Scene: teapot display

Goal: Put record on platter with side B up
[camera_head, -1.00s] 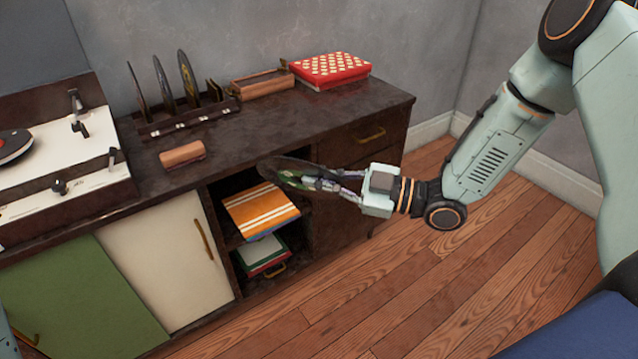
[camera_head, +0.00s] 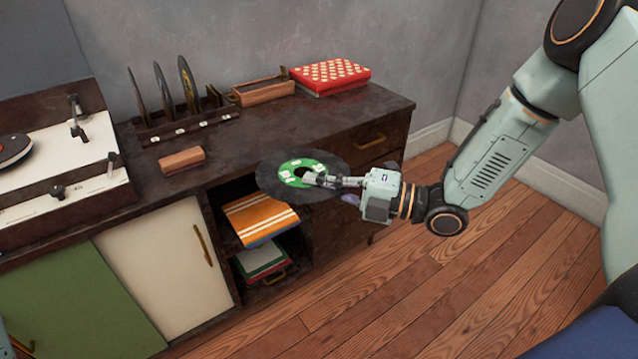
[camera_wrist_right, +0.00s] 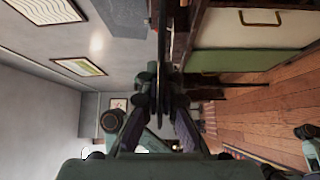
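A black record (camera_head: 270,183) with a green label (camera_head: 298,170) is in my right gripper (camera_head: 325,181), in front of the cabinet's top edge. Its green-label face is turned up toward the head camera. In the right wrist view the record shows edge-on as a thin dark disc (camera_wrist_right: 161,60) between the fingers of the right gripper (camera_wrist_right: 160,97), which are shut on it. I cannot read the label. The turntable (camera_head: 60,165) is at the far left of the cabinet top. A record with a red label (camera_head: 12,148) shows on it, cut by the picture edge. My left gripper is not in view.
A rack (camera_head: 188,127) with several upright discs stands at the back. A small brown block (camera_head: 181,160) lies before it. A wooden box (camera_head: 263,91) and a red dotted box (camera_head: 330,77) are further right. Sleeves (camera_head: 260,217) lie in the open shelf below.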

